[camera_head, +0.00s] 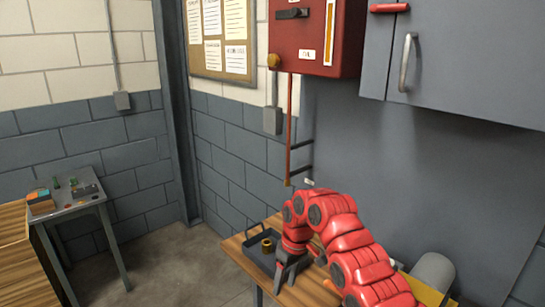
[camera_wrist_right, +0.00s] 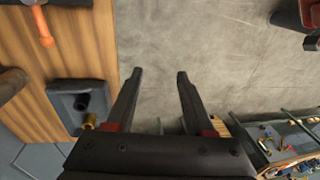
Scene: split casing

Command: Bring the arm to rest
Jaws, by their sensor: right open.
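My right arm is red and reaches in from the lower right in the head view. Its dark right gripper (camera_head: 290,273) points down beside a dark tray at the front edge of a wooden table. In the right wrist view the right gripper (camera_wrist_right: 156,78) has its two fingers apart, with only bare floor between them. It holds nothing. My left gripper is in neither view.
The dark tray (camera_head: 262,264) holds a small brass-coloured piece (camera_head: 266,245). The wooden table (camera_head: 236,246) also bears an orange-handled tool (camera_wrist_right: 42,25). A small grey side table (camera_head: 75,207) with small items stands at left. A red cabinet (camera_head: 310,30) and grey cupboard (camera_head: 450,60) hang above. Open floor (camera_head: 170,268) lies between.

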